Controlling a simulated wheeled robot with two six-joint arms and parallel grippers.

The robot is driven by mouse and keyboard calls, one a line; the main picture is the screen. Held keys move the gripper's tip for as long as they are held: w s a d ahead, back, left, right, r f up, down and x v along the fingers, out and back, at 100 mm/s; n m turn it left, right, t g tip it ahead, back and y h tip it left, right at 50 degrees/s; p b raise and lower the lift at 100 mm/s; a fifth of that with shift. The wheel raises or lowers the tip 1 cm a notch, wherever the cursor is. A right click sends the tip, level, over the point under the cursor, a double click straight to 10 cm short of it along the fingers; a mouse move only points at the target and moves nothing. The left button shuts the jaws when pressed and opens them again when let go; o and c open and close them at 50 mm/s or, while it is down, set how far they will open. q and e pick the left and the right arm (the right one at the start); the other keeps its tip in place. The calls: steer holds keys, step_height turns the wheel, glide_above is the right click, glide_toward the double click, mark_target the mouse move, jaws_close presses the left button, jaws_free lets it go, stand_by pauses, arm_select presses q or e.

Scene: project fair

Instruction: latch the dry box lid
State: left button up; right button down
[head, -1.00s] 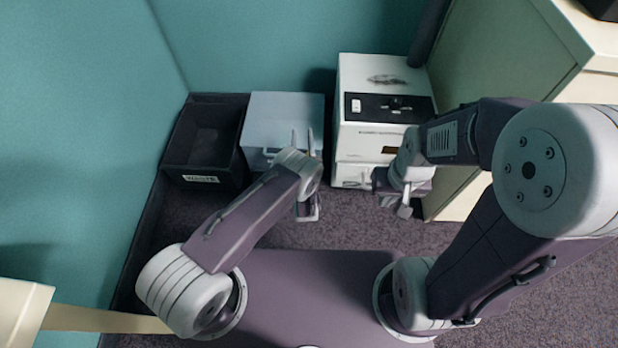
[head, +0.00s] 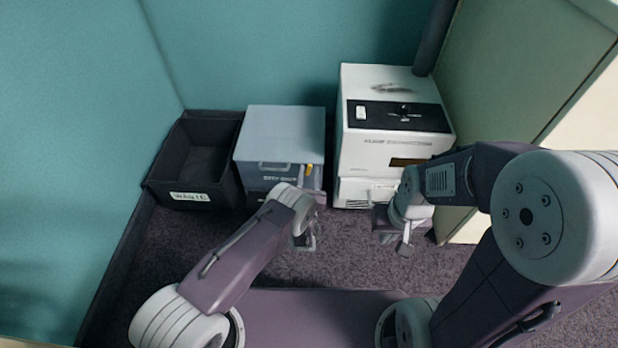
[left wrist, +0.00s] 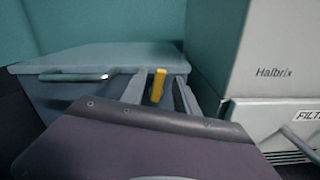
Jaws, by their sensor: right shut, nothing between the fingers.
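The dry box (head: 278,132) is a blue-grey box with a flat lid that lies down on it, a front handle and a yellow latch tab (head: 309,169) at its right front. The lid (left wrist: 95,58) and the yellow tab (left wrist: 158,85) also show in the left wrist view. My left gripper (head: 310,177) is at the box's right front, its fingers apart on either side of the tab. Whether a finger touches the tab I cannot tell. My right gripper (head: 404,243) is shut and empty, low in front of the white cabinet.
A black waste bin (head: 192,195) stands left of the box. A white cabinet (head: 392,150) with a black panel stands close on its right, and it shows in the left wrist view (left wrist: 280,60). Teal walls close off the back and left. Carpet is free in front.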

arm_select(q)
steer(key=shift+w, duration=0.15)
jaws_close()
steer(key=shift+a+r+n+p, duration=0.15)
steer(key=shift+r+n+p, duration=0.05)
steer(key=shift+n+p, duration=0.35)
steer(key=shift+a+f+n, duration=0.15)
steer(key=shift+a+n, duration=0.05)
steer(key=shift+n, duration=0.55)
jaws_free()
